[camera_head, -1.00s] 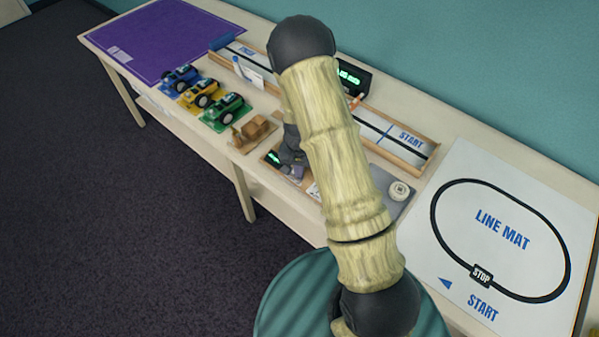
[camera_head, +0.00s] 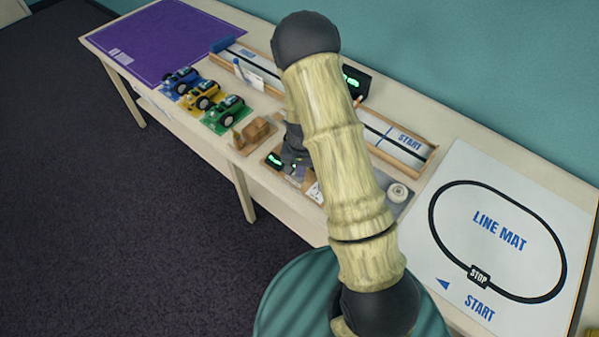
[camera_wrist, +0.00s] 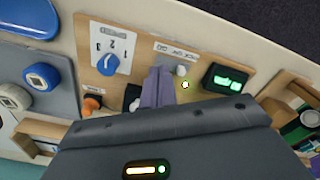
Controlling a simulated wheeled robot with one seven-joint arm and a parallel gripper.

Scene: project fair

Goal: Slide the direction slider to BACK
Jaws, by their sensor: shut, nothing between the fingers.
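My gripper (camera_wrist: 158,84) has its purple fingers together and empty, over a wooden control panel (camera_wrist: 101,65). In the wrist view, a small pale knob (camera_wrist: 181,71), which may be the direction slider's, is just right of the fingertips, below a grey label plate (camera_wrist: 174,50). The lettering is too small to read, so I cannot tell the slider's setting. I cannot tell whether the fingers touch the knob. In the head view my gripper (camera_head: 299,170) is low over the panel, partly hidden by my arm.
On the panel are a blue dial (camera_wrist: 108,65) marked 1, 2, 3, a green-lit display (camera_wrist: 229,79) and an orange knob (camera_wrist: 93,103). A grey board with round buttons (camera_wrist: 41,77) lies left. Toy cars (camera_head: 201,97) and a line mat (camera_head: 500,235) flank the area.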

